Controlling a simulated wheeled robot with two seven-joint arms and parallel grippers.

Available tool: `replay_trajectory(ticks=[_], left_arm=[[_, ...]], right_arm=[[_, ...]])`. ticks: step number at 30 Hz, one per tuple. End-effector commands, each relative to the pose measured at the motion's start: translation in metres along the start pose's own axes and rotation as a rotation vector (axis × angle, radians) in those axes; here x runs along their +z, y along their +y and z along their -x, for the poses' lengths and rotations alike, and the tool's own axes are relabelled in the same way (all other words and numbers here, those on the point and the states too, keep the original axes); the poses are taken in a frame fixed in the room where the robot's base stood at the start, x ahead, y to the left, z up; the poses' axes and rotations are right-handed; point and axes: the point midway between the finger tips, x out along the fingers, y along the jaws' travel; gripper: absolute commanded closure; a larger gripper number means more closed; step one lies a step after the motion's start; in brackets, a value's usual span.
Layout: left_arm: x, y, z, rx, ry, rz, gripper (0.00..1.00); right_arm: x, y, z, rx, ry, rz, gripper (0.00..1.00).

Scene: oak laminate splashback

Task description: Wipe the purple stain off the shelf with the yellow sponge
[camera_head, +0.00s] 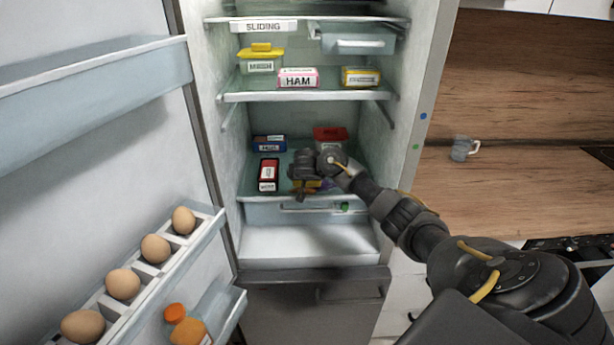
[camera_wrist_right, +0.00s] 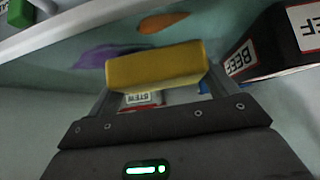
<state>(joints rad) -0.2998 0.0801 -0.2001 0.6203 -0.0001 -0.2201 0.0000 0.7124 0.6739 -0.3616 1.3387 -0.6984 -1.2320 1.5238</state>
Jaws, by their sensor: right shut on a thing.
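My right gripper (camera_head: 308,184) reaches into the open fridge over the lower glass shelf (camera_head: 345,196). In the right wrist view it is shut on the yellow sponge (camera_wrist_right: 155,66), held crosswise between its fingers. The purple stain (camera_wrist_right: 103,55) lies on the shelf beside the sponge, which partly covers the view of it. I cannot tell whether the sponge touches the shelf. In the head view the arm and gripper hide most of the sponge. My left gripper is not in view.
A dark red-labelled box (camera_head: 268,174), a blue box (camera_head: 269,142) and a red box (camera_head: 331,134) stand around the gripper on the shelf. The wrist view shows a BEEF box (camera_wrist_right: 275,48) close by and an orange-brown spot (camera_wrist_right: 163,22). A shelf with a HAM pack (camera_head: 298,78) is above.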

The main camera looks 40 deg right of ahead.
Motion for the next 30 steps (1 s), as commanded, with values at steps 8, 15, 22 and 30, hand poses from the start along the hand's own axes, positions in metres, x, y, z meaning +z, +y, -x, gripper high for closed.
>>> replay_trajectory(ticks=[8,15,22,30], left_arm=[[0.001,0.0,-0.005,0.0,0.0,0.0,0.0],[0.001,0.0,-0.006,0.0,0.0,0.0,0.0],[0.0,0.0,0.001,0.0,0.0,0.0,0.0],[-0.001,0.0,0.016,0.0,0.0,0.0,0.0]], right_arm=[[0.005,0.0,-0.005,0.0,0.0,0.0,0.4],[0.006,0.0,-0.007,0.0,0.0,-0.001,0.4],[0.005,0.009,-0.005,0.001,-0.001,0.0,0.4],[0.003,0.033,-0.004,0.001,-0.001,0.0,0.4]])
